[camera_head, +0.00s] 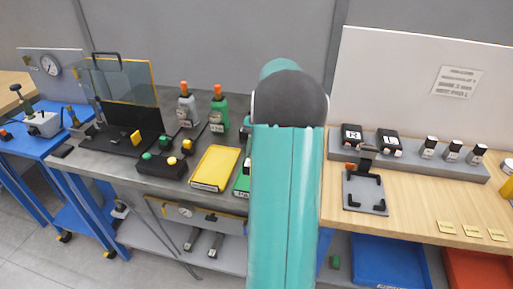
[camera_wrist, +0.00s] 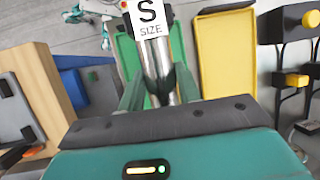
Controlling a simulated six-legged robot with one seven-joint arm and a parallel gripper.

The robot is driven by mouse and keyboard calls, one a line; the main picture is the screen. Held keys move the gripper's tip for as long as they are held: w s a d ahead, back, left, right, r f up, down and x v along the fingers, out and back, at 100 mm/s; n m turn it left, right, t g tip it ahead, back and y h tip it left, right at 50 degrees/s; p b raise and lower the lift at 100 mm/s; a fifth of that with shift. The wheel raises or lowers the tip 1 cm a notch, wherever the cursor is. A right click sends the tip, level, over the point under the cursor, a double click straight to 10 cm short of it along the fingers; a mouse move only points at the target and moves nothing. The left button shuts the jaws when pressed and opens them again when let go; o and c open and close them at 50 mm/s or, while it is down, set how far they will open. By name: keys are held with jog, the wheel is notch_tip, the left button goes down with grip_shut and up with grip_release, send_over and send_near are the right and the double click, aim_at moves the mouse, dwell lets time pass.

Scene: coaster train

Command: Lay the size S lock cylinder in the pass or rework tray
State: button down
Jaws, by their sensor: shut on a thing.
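My gripper (camera_wrist: 160,84) is shut on the size S lock cylinder (camera_wrist: 164,62), a shiny metal cylinder with a white "S SIZE" tag. In the wrist view the cylinder points away from my gripper, above the green tray (camera_wrist: 124,56). I cannot tell whether it touches the tray. The yellow tray (camera_wrist: 226,55) lies right of the green one in the wrist view. In the head view the yellow tray (camera_head: 215,168) lies flat on the grey bench, and the green tray (camera_head: 241,184) is mostly hidden by my arm. My gripper is hidden there too.
A button box (camera_head: 162,164) stands left of the yellow tray, with a grey and a green bottle (camera_head: 217,112) behind. A wooden bench (camera_head: 405,222) on the right holds a black fixture (camera_head: 366,190) and a rack with several pieces. Blue and red bins (camera_head: 390,262) sit below.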

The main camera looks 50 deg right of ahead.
jog(key=shift+f, duration=3.55)
jog(key=c, duration=0.9)
grip_release()
jog(key=shift+s+f, duration=0.1)
jog(key=v, duration=1.4)
